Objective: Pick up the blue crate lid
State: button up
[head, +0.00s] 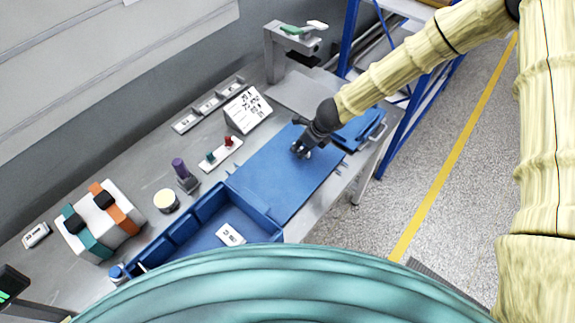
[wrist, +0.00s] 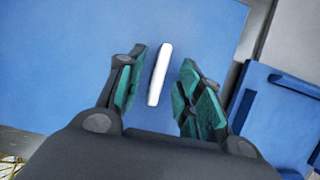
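The blue crate lid (head: 272,178) is a flat blue panel on the grey bench, beside the open blue crate (head: 204,226). It fills most of the wrist view (wrist: 62,75). A white bar-shaped handle (wrist: 159,75) shows on the lid in the wrist view. My gripper (head: 301,152) is over the right part of the lid. In the wrist view my gripper (wrist: 160,88) is open, with one green-padded finger on each side of the white handle. Gaps show between the handle and both fingers. Whether the fingertips touch the lid is hard to tell.
A smaller blue case (head: 357,131) with a grey handle lies close to the right of the lid. A white card (head: 247,109), a purple-topped post (head: 183,172) and a board with green and red knobs (head: 223,153) stand behind it. The floor to the right is clear.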

jog(key=shift+f, duration=0.15)
grip_shut()
dwell(0.4)
